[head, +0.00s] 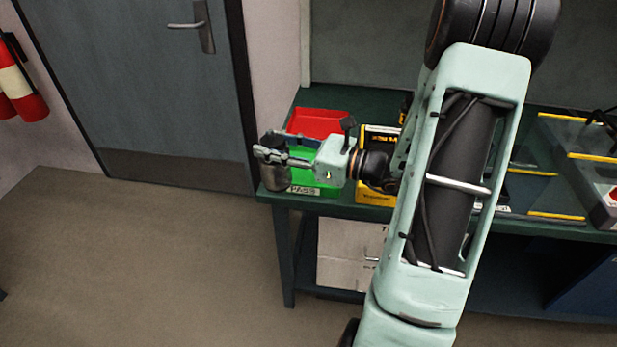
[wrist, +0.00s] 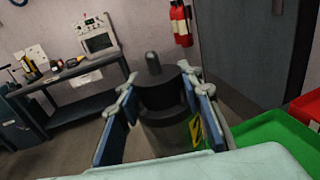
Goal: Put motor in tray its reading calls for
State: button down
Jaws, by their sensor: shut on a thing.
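The motor (wrist: 165,130) is a grey cylinder with a dark top and a short shaft, upright between my fingers in the wrist view. It also shows in the head view (head: 276,180) at the left end of the bench. My gripper (head: 268,150) is shut on it; the blue finger pads show in the wrist view (wrist: 158,118). The green tray (head: 312,190), labelled PASS, is just right of the motor. The red tray (head: 322,122) sits behind the green one. I cannot tell whether the motor touches the green tray. No reading is legible.
A yellow and black box (head: 375,196) stands right of the green tray, partly behind my arm. Glass panels with yellow edges (head: 556,215) lie further right. A door (head: 150,90) and fire extinguisher (head: 20,85) are left. Another bench with an instrument (wrist: 98,38) shows in the wrist view.

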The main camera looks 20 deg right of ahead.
jog(key=shift+s+d+r+m+t+h+b, duration=1.2)
jog(key=shift+d+m+h+b, duration=0.4)
jog(key=shift+d+h+b, duration=0.85)
jog(key=shift+s+d+r+m+t+h+b, duration=1.15)
jog(key=shift+d+m+h+b, duration=0.6)
jog(key=shift+d, duration=1.05)
jog(key=w+d+f+b, duration=0.2)
jog(key=w+f+b, duration=0.4)
jog(key=w+f, duration=0.6)
jog(key=shift+w+f, duration=0.3)
jog(key=shift+w, duration=0.65)
jog(key=shift+f, duration=0.15)
jog(key=c, duration=1.4)
grip_release()
jog(key=shift+s+f, duration=0.1)
jog(key=shift+f, duration=0.1)
jog(key=shift+o, duration=0.2)
jog(key=shift+r, duration=0.15)
